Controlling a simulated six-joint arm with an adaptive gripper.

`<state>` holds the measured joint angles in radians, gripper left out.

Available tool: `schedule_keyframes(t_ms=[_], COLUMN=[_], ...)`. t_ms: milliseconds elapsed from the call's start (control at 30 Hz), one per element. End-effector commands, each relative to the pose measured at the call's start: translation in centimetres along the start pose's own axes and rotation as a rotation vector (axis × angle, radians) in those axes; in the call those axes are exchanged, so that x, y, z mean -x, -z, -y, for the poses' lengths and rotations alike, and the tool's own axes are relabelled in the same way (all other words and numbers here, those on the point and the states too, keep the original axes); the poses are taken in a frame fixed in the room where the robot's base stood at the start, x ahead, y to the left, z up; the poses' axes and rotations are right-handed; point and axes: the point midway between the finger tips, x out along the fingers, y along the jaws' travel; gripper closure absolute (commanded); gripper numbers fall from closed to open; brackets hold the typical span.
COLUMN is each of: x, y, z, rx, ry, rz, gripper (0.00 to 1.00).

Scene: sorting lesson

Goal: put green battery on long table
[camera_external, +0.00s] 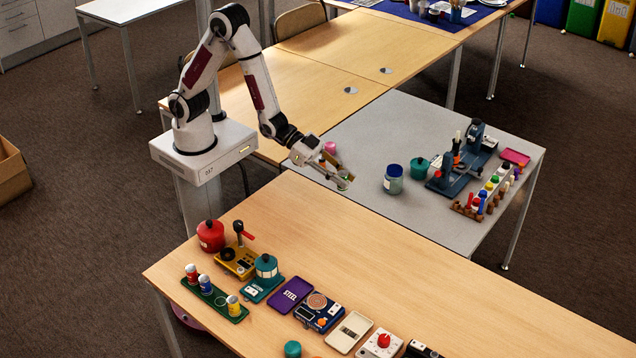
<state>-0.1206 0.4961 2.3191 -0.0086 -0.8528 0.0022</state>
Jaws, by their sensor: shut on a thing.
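My gripper (344,181) is above the near left part of the grey table (385,125), tilted downward. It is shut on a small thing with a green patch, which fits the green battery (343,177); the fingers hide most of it. A long wooden table (430,285) runs across the front, to the near side of the grey table. Another wooden table (330,75) stretches behind the grey one. On the front table, a dark green holder (213,303) carries a red, a blue and a yellow battery, with one empty round place between the blue and yellow.
A blue jar (393,180), a teal pot (420,168), a blue machine (465,155) and a rack of coloured pieces (485,195) stand on the grey table. A red pot (210,235), a purple tray (290,294) and several devices line the front table. Its right part is bare.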

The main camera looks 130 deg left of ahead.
Motion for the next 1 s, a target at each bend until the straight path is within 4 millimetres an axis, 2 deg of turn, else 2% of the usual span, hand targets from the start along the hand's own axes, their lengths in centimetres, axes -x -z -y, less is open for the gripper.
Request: schedule_keyframes(t_ms=[200, 500, 667, 1000], x=[2.7, 4.2, 4.3, 4.3], y=[1.9, 4.4, 4.5, 4.5], z=[-3.6, -6.6, -7.3, -7.3], rx=[-0.024, -0.044, -0.049, -0.049], ry=[-0.060, -0.107, -0.118, -0.118], rz=[-0.004, -0.002, 0.001, 0.000], gripper=[1.00, 1.00, 1.00, 1.00])
